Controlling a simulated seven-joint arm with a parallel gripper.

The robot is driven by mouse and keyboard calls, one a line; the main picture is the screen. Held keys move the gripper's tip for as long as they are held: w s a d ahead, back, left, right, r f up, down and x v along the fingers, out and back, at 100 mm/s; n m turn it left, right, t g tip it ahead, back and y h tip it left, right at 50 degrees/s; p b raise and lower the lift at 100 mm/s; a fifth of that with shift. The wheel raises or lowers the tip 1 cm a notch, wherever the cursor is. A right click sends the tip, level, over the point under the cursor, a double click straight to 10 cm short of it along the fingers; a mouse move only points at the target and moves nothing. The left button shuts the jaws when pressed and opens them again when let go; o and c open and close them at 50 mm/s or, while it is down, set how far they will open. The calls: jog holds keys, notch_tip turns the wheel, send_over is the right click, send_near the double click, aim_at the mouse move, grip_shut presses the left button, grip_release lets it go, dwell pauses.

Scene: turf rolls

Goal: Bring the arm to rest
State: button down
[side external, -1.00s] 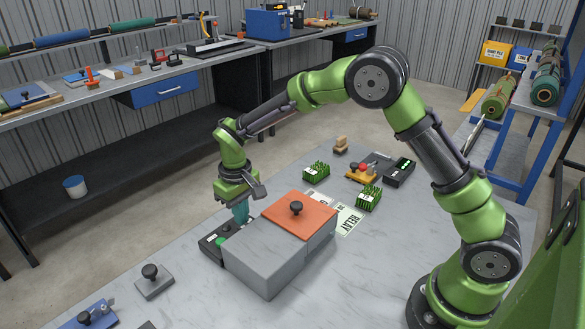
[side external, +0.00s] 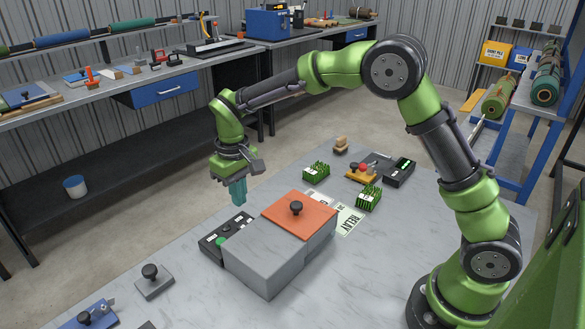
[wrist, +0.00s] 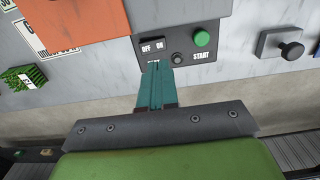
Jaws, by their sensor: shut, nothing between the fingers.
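My gripper (side external: 238,191) has teal fingers that are shut with nothing between them. It hangs in the air above the table's far-left edge, a little above and behind a dark control box (side external: 226,238). In the wrist view my gripper (wrist: 155,68) points toward the control box (wrist: 183,47), which carries a green button, a small dark knob and the labels OFF, ON and START. The fingertips overlap the box's edge in that view. The side external view shows clear space between the fingertips and the box.
A grey box (side external: 262,262) with an orange lid (side external: 297,218) and black knob stands beside the control box. Two turf pieces (side external: 316,172) (side external: 368,198), a RELAY sheet (side external: 345,218), an orange device (side external: 361,174) and a grey knobbed block (side external: 153,283) lie on the table.

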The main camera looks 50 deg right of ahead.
jog(key=shift+s+f, duration=0.15)
jog(key=shift+f, duration=0.2)
jog(key=s+d+r+m+t, duration=0.1)
jog(key=s+d+r+t, duration=0.1)
jog(key=s+r, duration=0.2)
jog(key=s+d+r+m+t+y, duration=0.1)
jog(key=s+r, duration=0.4)
jog(key=s, duration=0.6)
jog(key=s+d+r+m+t+y, duration=0.1)
jog(key=s+d+r+m+t, duration=0.1)
jog(key=s, duration=0.6)
notch_tip(320, 180, up, 3)
jog(key=shift+s+d+r+t, duration=0.15)
jog(key=shift+d+t, duration=0.55)
jog(key=shift+t, duration=0.4)
